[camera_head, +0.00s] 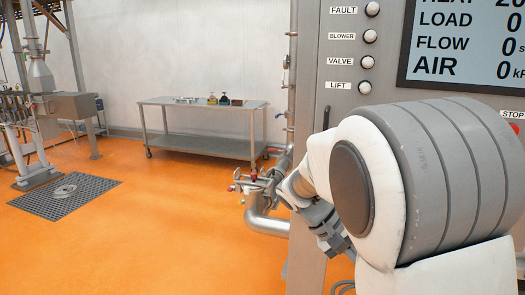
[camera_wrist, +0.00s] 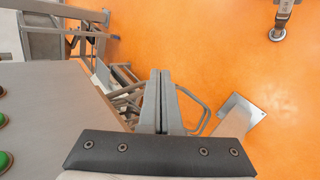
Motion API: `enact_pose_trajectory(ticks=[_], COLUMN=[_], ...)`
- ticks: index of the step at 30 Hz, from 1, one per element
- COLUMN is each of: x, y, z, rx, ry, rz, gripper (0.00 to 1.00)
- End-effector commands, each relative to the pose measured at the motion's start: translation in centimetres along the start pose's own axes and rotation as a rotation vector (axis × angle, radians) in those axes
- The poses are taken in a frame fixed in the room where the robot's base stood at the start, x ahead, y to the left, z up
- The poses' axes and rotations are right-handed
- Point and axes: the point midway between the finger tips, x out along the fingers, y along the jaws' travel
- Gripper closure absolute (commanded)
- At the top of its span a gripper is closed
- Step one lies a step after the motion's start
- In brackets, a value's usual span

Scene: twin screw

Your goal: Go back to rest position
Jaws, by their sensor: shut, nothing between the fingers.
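My gripper (camera_wrist: 160,75) shows in the wrist view with its two grey fingers pressed together and nothing between them. It points toward the orange floor, beside a grey panel (camera_wrist: 60,95) with round buttons at the left edge. In the head view my white and grey arm fills the right side, in front of the control cabinet (camera_head: 310,150). The arm's far end reaches toward steel pipework (camera_head: 265,226) with a red part, and I cannot make out the fingers there.
A wheeled metal table (camera_head: 200,145) with small items stands by the back wall. A machine (camera_head: 65,105) and a floor grate (camera_head: 65,208) are at the left. The orange floor between is clear. In the wrist view, metal framework (camera_wrist: 125,85) lies close around the fingers.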

Motion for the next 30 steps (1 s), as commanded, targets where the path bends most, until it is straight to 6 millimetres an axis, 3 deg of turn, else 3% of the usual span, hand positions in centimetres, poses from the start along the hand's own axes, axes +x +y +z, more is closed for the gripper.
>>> enact_pose_trajectory(ticks=[15,24,30], x=[-4.3,-7.3,-8.3], y=[0.8,0.5,0.2], z=[10.1,14.9,16.5], rx=[0.037,0.1,0.133], ry=[0.289,0.534,0.645], rz=[-0.548,-0.713,-0.751], gripper=[1.0,1.0,1.0])
